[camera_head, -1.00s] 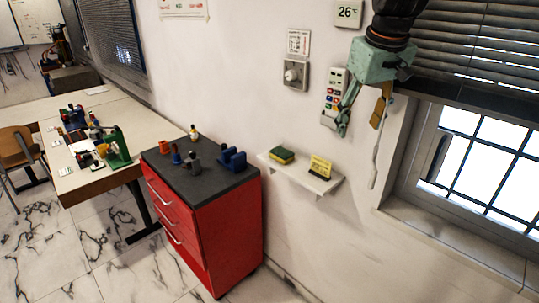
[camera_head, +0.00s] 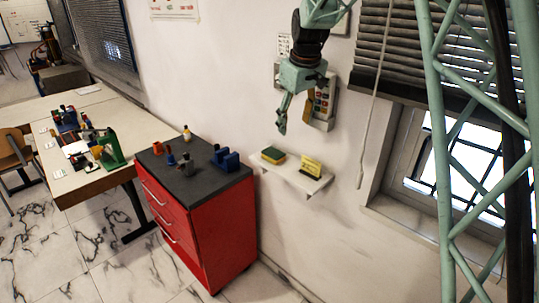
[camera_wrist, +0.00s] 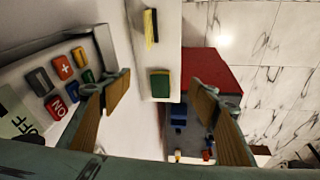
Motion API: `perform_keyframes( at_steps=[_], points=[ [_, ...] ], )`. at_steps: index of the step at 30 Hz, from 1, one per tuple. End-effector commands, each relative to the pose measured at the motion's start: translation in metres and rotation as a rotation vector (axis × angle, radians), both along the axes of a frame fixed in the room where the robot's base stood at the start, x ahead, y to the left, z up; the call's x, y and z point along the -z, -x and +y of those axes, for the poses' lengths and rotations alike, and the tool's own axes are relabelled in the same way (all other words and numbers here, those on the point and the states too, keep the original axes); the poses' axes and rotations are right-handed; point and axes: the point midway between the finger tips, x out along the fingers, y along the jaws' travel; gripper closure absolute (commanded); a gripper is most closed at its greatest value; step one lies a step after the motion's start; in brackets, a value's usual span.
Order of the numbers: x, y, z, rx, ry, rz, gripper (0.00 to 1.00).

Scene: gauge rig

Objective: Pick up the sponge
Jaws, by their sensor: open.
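The sponge (camera_head: 273,155) is a small block with a green top and yellow below. It lies on the left part of a small white wall shelf (camera_head: 300,178). In the wrist view the sponge (camera_wrist: 160,84) shows its green face between my fingers and beyond them. My gripper (camera_head: 293,118) is in front of the wall, above the shelf and apart from the sponge. In the wrist view my gripper (camera_wrist: 160,108) has its two tan-padded fingers spread wide with nothing between them.
A yellow card stand (camera_head: 310,166) stands right of the sponge on the shelf. A button panel (camera_head: 322,102) is on the wall close behind my gripper. A red drawer cabinet (camera_head: 205,225) with several small items stands left of the shelf. A window blind cord (camera_head: 372,120) hangs at right.

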Motion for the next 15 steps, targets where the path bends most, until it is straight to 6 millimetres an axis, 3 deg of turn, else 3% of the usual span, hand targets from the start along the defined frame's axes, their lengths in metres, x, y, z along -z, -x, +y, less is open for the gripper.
perform_keyframes(
  at_steps=[15],
  points=[
    [0.048, -0.062, 0.047, -0.094, 0.018, 0.003, 0.45]
  ],
)
